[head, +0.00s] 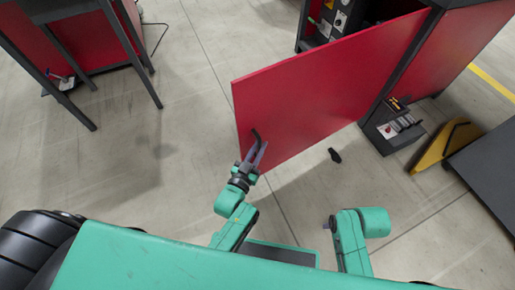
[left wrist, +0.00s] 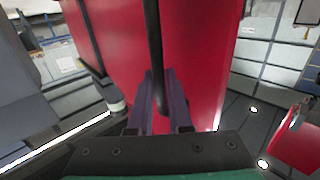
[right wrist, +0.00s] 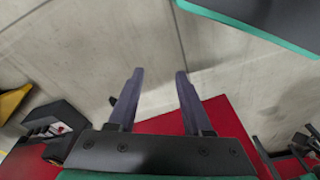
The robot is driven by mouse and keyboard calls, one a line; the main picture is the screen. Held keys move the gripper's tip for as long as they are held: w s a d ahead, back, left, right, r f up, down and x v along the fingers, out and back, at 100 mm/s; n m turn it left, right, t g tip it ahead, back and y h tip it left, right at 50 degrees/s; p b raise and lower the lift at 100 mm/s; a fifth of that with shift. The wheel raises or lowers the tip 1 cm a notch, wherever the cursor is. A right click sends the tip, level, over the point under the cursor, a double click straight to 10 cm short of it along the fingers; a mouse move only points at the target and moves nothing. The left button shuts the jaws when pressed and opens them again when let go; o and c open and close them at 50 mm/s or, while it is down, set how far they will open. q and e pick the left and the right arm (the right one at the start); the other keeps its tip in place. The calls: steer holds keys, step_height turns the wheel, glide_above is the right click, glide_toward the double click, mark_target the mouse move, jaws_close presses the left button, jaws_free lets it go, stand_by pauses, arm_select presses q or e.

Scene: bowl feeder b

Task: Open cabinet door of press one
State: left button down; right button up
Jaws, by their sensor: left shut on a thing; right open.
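The red cabinet door (head: 310,95) of the press stands swung out from the dark-framed cabinet (head: 415,70), whose inside shows behind it. Its black handle (head: 256,134) is near the door's free edge. My left gripper (head: 254,155) is shut on this handle; in the left wrist view the black bar (left wrist: 154,45) runs between the fingers (left wrist: 160,95), with the red door behind. My right gripper (right wrist: 160,88) is open and empty in the right wrist view, above the floor.
A control box (head: 392,128) sits low by the cabinet's corner. A yellow wedge-shaped thing (head: 445,145) and a dark platform (head: 490,165) are at the right. A small dark object (head: 335,155) shows against the floor. A red table-like frame (head: 75,45) stands back left.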

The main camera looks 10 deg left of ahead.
arm_select(q)
steer(key=shift+w+d+r, duration=0.15)
steer(key=shift+d+r, duration=0.05)
steer(key=c, duration=0.8)
jaws_free()
steer(key=shift+c, duration=0.2)
steer(key=shift+f, duration=0.15)
